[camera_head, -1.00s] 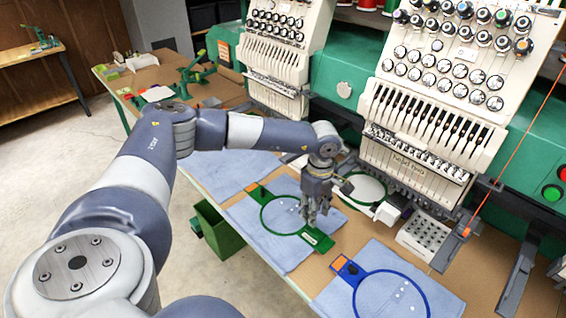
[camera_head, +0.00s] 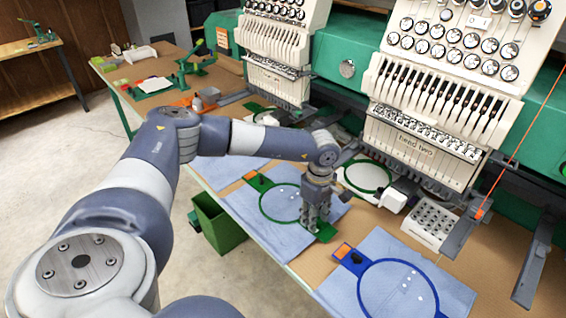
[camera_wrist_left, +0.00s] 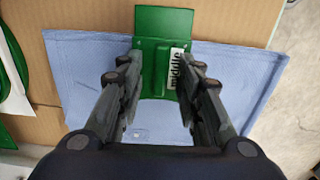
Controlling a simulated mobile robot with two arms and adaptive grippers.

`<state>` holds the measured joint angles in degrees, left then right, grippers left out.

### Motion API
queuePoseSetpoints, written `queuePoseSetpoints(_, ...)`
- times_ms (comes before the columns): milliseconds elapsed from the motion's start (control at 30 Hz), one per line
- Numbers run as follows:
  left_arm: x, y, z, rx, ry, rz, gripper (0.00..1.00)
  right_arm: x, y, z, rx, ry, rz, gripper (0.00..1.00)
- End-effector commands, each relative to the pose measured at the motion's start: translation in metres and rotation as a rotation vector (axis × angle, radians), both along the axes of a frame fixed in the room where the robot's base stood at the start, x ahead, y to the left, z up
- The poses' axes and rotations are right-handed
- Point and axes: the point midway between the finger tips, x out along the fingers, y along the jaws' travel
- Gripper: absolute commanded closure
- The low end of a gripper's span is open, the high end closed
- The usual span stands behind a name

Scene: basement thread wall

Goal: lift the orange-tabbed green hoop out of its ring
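The green hoop (camera_head: 263,206) with an orange tab (camera_head: 250,174) lies around blue cloth at the middle of the table. A green block (camera_head: 325,232) is at the hoop's near right side. My left gripper (camera_head: 314,228) points down over that block, partly hiding it and the hoop's right side. In the left wrist view, my left gripper's fingers (camera_wrist_left: 160,68) stand apart on either side of the green block (camera_wrist_left: 163,22), which has a white "middle" label (camera_wrist_left: 178,68). I cannot tell whether they touch it. My right gripper is not in view.
A blue hoop (camera_head: 362,290) on cloth lies to the right. A white embroidery head (camera_head: 425,130) and a round green-rimmed hoop (camera_head: 368,177) stand behind. A green bin (camera_head: 218,222) is below the table's front edge. A perforated white box (camera_head: 430,224) sits further right.

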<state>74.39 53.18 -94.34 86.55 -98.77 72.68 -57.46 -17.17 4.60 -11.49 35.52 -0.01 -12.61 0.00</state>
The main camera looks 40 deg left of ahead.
Motion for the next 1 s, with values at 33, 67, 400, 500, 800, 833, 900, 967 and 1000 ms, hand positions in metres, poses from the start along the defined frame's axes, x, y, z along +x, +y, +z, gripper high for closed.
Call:
queuePoseSetpoints(33, 0.0, 0.0, 0.0, 0.0, 0.0, 0.0, 0.83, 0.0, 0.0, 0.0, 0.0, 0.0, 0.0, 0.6)
queuePoseSetpoints(67, 0.0, 0.0, 0.0, 0.0, 0.0, 0.0, 0.9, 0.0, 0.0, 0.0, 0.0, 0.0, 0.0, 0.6)
queuePoseSetpoints(400, 0.0, 0.0, 0.001, 0.0, -0.001, 0.0, 1.0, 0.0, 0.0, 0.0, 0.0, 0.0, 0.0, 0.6)
queuePoseSetpoints(500, 0.0, 0.0, 0.002, 0.0, -0.001, 0.0, 1.0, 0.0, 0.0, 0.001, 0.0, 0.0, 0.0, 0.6)
queuePoseSetpoints(800, 0.0, 0.0, 0.011, 0.0, -0.001, 0.0, 1.0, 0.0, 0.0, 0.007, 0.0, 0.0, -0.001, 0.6)
queuePoseSetpoints(833, 0.0, 0.0, 0.012, -0.001, -0.001, 0.0, 1.0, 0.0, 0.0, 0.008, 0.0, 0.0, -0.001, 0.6)
queuePoseSetpoints(900, 0.0, 0.0, 0.014, 0.0, -0.001, 0.0, 1.0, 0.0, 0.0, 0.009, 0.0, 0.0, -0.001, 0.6)
queuePoseSetpoints(967, 0.0, 0.0, 0.016, 0.0, 0.0, 0.0, 1.0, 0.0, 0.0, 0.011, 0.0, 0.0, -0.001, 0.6)
queuePoseSetpoints(1000, 0.0, 0.0, 0.017, 0.0, 0.0, 0.001, 1.0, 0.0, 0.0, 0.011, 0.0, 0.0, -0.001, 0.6)
